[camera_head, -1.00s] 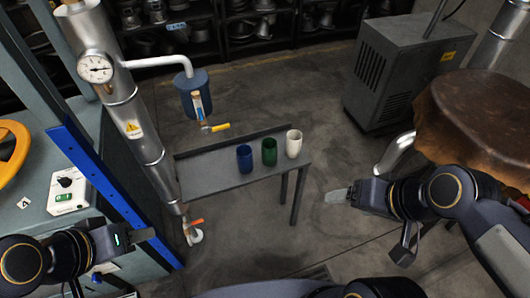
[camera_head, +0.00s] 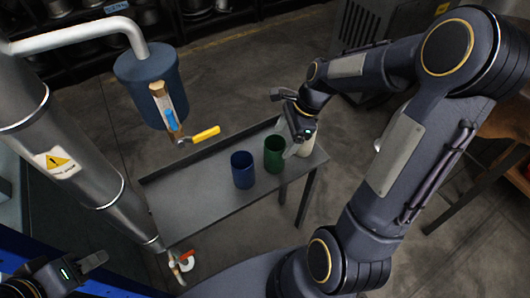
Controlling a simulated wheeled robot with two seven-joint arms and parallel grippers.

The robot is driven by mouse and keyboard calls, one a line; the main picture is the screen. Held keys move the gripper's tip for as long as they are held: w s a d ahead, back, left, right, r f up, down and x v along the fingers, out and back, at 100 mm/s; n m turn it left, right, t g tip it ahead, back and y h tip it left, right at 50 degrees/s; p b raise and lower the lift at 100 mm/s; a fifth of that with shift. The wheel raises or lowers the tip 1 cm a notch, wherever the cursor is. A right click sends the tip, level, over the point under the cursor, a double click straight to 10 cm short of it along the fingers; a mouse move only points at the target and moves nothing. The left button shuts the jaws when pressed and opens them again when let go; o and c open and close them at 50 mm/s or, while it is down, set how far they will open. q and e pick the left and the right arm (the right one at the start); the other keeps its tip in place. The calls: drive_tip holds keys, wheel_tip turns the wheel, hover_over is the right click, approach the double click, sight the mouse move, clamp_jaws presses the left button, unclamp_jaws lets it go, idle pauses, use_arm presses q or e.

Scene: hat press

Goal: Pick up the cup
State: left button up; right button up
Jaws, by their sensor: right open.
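Three cups stand upright in a row on a narrow grey metal table (camera_head: 200,192): a blue cup (camera_head: 242,172), a green cup (camera_head: 273,156) and a white cup (camera_head: 307,148) at the right end. My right gripper (camera_head: 284,138) is open over the right end of the table, with its fingers beside the green and white cups. It hides much of the white cup, and I cannot tell whether it touches either one. My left gripper (camera_head: 92,262) is at the bottom left, away from the cups; its jaw opening is unclear.
A blue-grey tank (camera_head: 150,88) with a yellow-handled valve (camera_head: 205,134) hangs above the table's back left. A thick metal pipe (camera_head: 75,150) stands at left. A grey cabinet (camera_head: 395,22) and a brown-topped piece (camera_head: 508,120) are at right.

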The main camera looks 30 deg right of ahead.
sight(275, 153)
drive_tip(key=x, duration=0.4)
drive_tip(key=b+x, duration=0.1)
drive_tip(key=x, duration=0.1)
drive_tip(key=shift+s+a+f, duration=0.15)
drive_tip(key=shift+a+f, duration=0.05)
drive_tip(key=shift+a, duration=0.25)
drive_tip(key=c, duration=1.1)
